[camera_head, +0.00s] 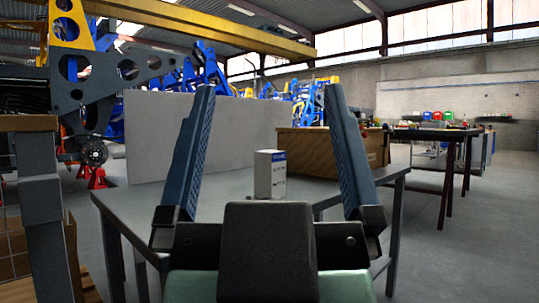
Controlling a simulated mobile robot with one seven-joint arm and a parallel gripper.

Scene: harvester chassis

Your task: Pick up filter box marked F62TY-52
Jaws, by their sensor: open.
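A small white box (270,176) with a blue band along its top and dark print stands upright on a grey table (225,203). The print is too small to read, so I cannot tell whether it says F62TY-52. My gripper (268,92) is open and empty, its two long dark fingers pointing away from me, one on each side of the box in the picture. The fingers do not touch the box, which appears beyond the gripper base. The lower end of the box is partly hidden by the gripper body.
A light grey panel (150,140) stands behind the table on the left. A dark-legged workbench (435,135) stands farther right. A grey post (40,200) is close on the left. Open floor lies at the right.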

